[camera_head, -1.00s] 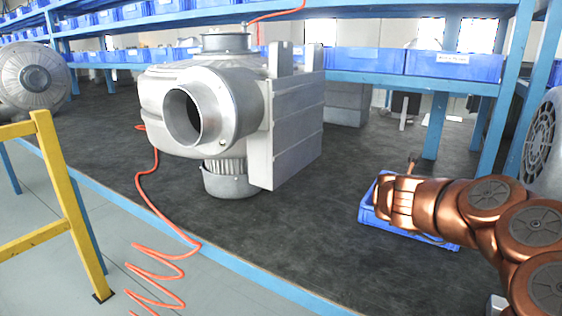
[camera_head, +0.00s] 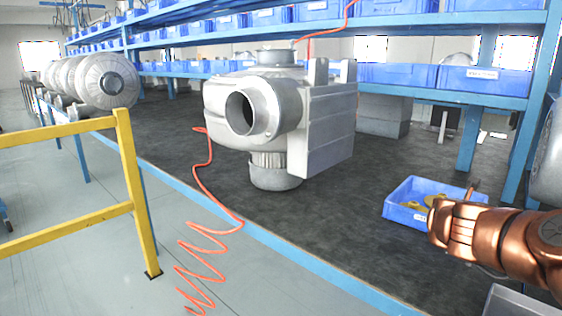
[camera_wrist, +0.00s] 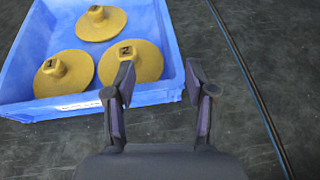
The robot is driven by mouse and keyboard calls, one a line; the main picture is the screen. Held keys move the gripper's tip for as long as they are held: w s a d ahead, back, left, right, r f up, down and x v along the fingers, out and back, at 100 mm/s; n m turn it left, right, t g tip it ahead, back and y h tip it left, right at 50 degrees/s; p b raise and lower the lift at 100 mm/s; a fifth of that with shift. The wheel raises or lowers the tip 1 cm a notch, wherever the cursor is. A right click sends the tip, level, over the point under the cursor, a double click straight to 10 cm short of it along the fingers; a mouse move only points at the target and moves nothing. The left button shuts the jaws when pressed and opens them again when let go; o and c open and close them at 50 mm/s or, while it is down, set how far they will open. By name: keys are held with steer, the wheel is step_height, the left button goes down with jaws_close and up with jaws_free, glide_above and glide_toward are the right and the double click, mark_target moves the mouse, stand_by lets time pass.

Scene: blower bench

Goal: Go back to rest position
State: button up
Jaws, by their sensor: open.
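My gripper (camera_wrist: 160,85) is open in the wrist view, with two dark fingers apart and nothing between them. The fingertips are over the near right corner of a blue tray (camera_wrist: 35,110), and I cannot tell how high above it. The tray holds yellow round knobbed parts: one marked 1 (camera_wrist: 63,75), one marked 2 (camera_wrist: 135,62) and one farther back (camera_wrist: 101,24). In the head view the blue tray (camera_head: 403,214) sits on the dark bench top, partly hidden by my copper-coloured arm at the right. The gripper is mostly hidden there behind the arm.
A large grey blower (camera_head: 325,130) stands mid-bench with an orange coiled hose (camera_head: 205,185) hanging at its left. Blue shelving with bins (camera_head: 485,80) rises behind. A yellow rail (camera_head: 135,190) stands at the left, over open grey floor. A grey casing is at the right edge.

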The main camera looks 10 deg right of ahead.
steer(key=w+a+r+n+t+y+p, duration=0.35)
steer(key=a+r+n, duration=0.3)
steer(key=a, duration=0.25)
steer(key=w+a+r+n+t+y+p, duration=0.2)
steer(key=w+a+r+n+t+p, duration=0.15)
steer(key=w+a+r+n, duration=0.35)
steer(key=s+a+r+n+y+p, duration=0.25)
steer(key=a+n, duration=0.25)
steer(key=a, duration=0.3)
steer(key=s+a+r+n+g+y+p, duration=0.1)
steer(key=s+a+r+n+y+p, duration=0.25)
steer(key=a, duration=0.55)
steer(key=s+a+n+y, duration=0.2)
steer(key=a+n+y, duration=0.2)
steer(key=a+n, duration=0.35)
steer(key=s+a+f+n+g+p, duration=0.25)
steer(key=s+a+n, duration=0.2)
steer(key=s, duration=0.25)
steer(key=s+a+f+n+g+p, duration=0.1)
steer(key=s+a+n+g+p, duration=0.35)
steer(key=s, duration=0.25)
steer(key=s+d+f+n+g+h+p, duration=0.1)
steer(key=s+d+n+g, duration=0.3)
steer(key=s, duration=0.8)
steer(key=s+d+f+n+g+h+p, duration=0.1)
steer(key=s+d+n+g+h+p, duration=0.2)
steer(key=s, duration=0.8)
steer(key=shift+s+d+n+g+p, duration=0.4)
steer(key=shift+d+n+p, duration=0.5)
steer(key=shift+n, duration=0.25)
